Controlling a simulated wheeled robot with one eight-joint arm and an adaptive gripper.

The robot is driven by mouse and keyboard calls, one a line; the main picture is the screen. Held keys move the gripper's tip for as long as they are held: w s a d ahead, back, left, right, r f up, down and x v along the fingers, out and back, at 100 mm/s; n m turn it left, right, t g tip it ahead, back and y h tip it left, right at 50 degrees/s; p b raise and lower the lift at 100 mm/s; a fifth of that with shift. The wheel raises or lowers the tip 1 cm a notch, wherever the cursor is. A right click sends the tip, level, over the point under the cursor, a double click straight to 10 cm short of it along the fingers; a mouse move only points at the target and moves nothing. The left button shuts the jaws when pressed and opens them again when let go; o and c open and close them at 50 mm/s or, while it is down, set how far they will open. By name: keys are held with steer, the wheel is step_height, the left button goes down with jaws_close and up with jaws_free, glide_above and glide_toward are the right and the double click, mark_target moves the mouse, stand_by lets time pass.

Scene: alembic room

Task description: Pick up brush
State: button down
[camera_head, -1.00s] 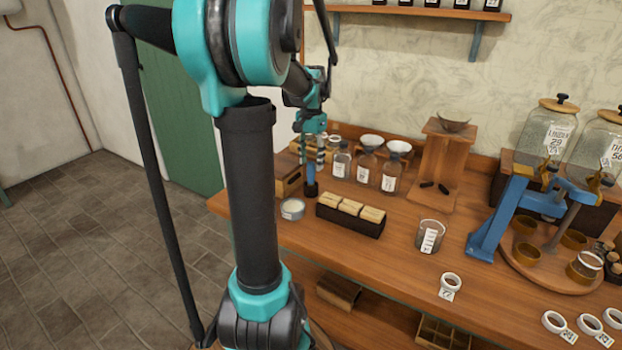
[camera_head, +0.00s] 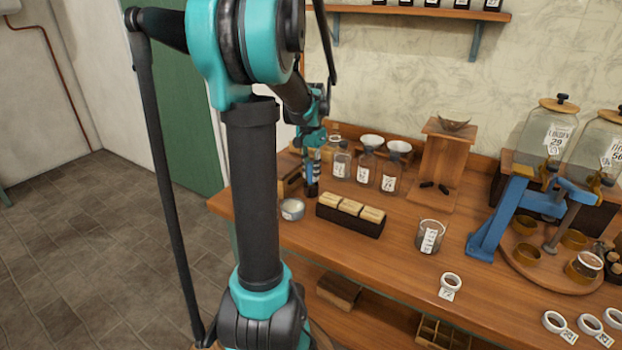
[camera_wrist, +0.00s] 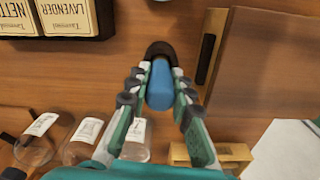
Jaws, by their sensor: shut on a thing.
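The brush has a blue handle (camera_wrist: 160,88) and a dark lower end (camera_wrist: 159,49) in the wrist view. It stands upright on the wooden table (camera_head: 400,240), near its left end, and its dark end (camera_head: 311,190) shows in the head view. My gripper (camera_wrist: 162,76) has its fingers on both sides of the blue handle and is shut on it. In the head view my gripper (camera_head: 310,165) comes down from above and hides most of the handle.
A round tin (camera_head: 292,209) stands close in front of the brush. A dark box of labelled packets (camera_head: 349,225) is to its right. Several labelled bottles (camera_head: 341,165) stand behind. A wooden box (camera_head: 287,183) is just left.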

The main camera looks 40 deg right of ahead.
steer(key=shift+r, duration=0.2)
step_height(320, 180, up, 20)
steer(key=shift+f, duration=0.15)
stand_by(0.5)
steer(key=shift+w, duration=0.1)
stand_by(0.5)
